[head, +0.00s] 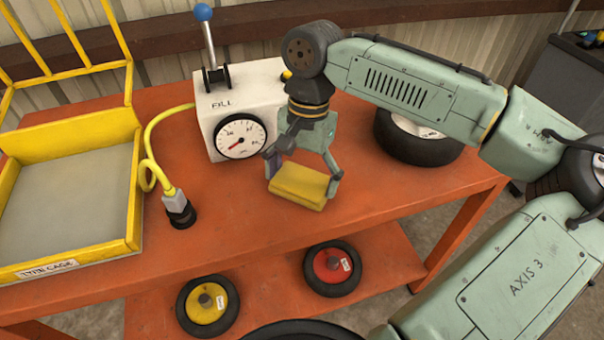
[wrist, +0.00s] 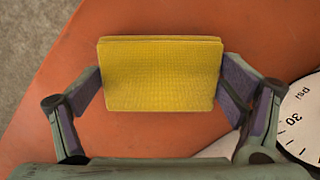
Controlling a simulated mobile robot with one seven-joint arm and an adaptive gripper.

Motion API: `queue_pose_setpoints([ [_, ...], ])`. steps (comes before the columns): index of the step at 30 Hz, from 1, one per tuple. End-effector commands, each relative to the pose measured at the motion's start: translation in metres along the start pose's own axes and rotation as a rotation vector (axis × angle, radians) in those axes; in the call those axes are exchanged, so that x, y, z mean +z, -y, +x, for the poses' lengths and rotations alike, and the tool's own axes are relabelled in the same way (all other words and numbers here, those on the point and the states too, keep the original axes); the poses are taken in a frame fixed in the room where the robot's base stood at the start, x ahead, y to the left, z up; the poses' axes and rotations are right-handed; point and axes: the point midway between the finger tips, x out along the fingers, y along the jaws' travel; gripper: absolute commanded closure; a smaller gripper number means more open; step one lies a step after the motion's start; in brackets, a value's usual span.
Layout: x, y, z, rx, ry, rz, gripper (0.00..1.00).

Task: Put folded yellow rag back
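The folded yellow rag (head: 299,187) is a flat, thick pad above the orange bench, below my gripper (head: 303,178). In the wrist view the rag (wrist: 162,75) lies squarely between the two fingertips. A finger pad meets its left edge and another meets its right edge, so my gripper (wrist: 162,82) looks shut on it. I cannot tell whether the rag's underside touches the bench or hangs slightly above it.
The orange bench (head: 230,232) holds a white inflator box with a gauge (head: 215,105), a yellow tyre cage (head: 130,200), a black hose fitting (head: 180,211) and a tyre (head: 420,148). Small wheels with yellow (head: 208,304) and red (head: 332,267) hubs lie on the lower shelf.

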Motion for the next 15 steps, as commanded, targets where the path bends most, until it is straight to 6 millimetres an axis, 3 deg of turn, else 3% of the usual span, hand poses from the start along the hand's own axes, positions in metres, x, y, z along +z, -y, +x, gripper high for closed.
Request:
queue_pose_setpoints([
  [5, 0.0001, 0.0000, -0.0002, 0.000, 0.000, 0.000, 0.00],
  [15, 0.0002, -0.0001, -0.0023, 0.001, -0.001, 0.000, 0.00],
])
